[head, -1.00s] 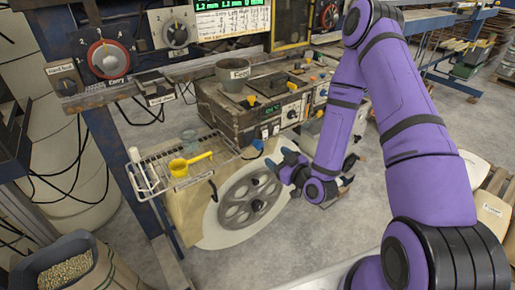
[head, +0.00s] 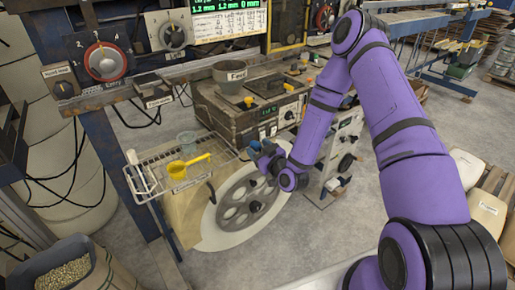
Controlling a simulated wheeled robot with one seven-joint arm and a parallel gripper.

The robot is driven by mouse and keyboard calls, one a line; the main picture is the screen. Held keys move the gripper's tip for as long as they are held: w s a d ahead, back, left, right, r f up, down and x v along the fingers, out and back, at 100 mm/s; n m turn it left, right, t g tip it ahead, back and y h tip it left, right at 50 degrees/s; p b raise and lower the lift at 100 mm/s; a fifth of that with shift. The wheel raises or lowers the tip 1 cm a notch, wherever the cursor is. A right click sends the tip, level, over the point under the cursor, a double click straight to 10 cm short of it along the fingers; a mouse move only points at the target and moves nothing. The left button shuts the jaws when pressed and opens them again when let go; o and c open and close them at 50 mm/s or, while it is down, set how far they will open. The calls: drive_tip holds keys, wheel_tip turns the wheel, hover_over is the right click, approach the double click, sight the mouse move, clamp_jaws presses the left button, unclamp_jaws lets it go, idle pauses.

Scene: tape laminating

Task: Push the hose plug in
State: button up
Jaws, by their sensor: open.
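My gripper (head: 264,156) is at the right end of the wire shelf, above the grey handwheel (head: 248,201). It is open; its fingers are small and dark with blue parts, and I see nothing held between them. I cannot make out the hose plug for certain. The small fittings around the gripper are partly hidden by it and my purple arm, so I cannot tell whether it touches any of them.
The wire shelf (head: 222,168) holds a yellow scoop (head: 188,166) and a clear cup (head: 187,141). Behind stands a worn machine box with a grey feed cup (head: 228,77). A control panel (head: 345,145) is right of my forearm.

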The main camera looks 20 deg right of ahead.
sight(254, 144)
drive_tip(key=shift+w+a, duration=0.15)
drive_tip(key=shift+w, duration=0.3)
clamp_jaws()
drive_tip(key=shift+x, duration=1.15)
unclamp_jaws()
drive_tip(key=v, duration=1)
drive_tip(key=shift+s, duration=0.35)
